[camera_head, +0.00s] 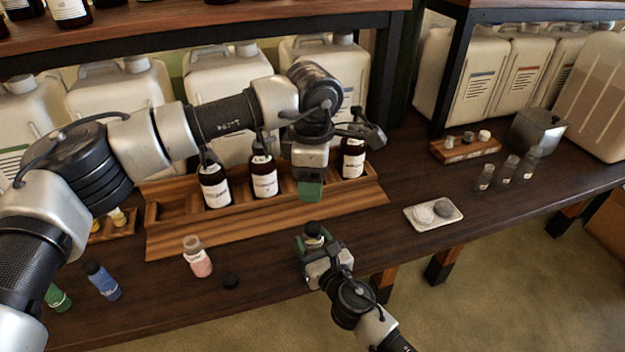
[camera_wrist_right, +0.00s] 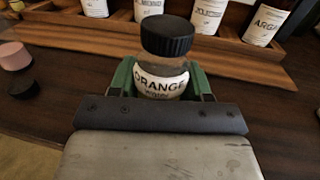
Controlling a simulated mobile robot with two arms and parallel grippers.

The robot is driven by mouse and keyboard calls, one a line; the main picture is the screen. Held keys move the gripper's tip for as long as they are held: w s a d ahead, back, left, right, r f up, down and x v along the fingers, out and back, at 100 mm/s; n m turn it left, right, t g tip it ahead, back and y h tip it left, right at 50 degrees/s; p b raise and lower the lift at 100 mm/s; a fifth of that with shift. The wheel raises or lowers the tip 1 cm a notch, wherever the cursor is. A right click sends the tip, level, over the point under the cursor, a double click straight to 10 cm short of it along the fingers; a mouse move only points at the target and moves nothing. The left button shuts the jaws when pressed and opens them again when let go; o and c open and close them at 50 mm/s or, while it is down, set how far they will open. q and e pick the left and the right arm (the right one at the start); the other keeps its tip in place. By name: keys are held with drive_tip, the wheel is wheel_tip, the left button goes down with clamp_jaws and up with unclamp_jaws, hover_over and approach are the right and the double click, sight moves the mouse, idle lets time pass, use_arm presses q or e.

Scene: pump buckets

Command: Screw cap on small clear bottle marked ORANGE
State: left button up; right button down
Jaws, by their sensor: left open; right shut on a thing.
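The small clear bottle marked ORANGE (camera_wrist_right: 160,82) stands upright between the green fingers of my right gripper (camera_wrist_right: 162,80), which is shut on it. A black ribbed cap (camera_wrist_right: 167,37) sits on top of the bottle's neck; I cannot tell how tight it is. In the head view the cap (camera_head: 314,229) shows above my right gripper (camera_head: 313,243) near the table's front edge; the gripper hides most of the bottle. My left gripper (camera_head: 311,190) points down above the cap, apart from it, open with nothing seen in it.
An uncapped pink bottle (camera_head: 198,258) and a loose black cap (camera_head: 231,280) are left of my right gripper. Blue (camera_head: 103,281) and green (camera_head: 57,298) bottles are farther left. A wooden rack (camera_head: 260,222) with brown bottles stands behind. A white tray (camera_head: 433,215) is to the right.

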drive_tip(key=shift+r, duration=0.1)
drive_tip(key=shift+r+p, duration=0.95)
drive_tip(key=shift+p, duration=0.1)
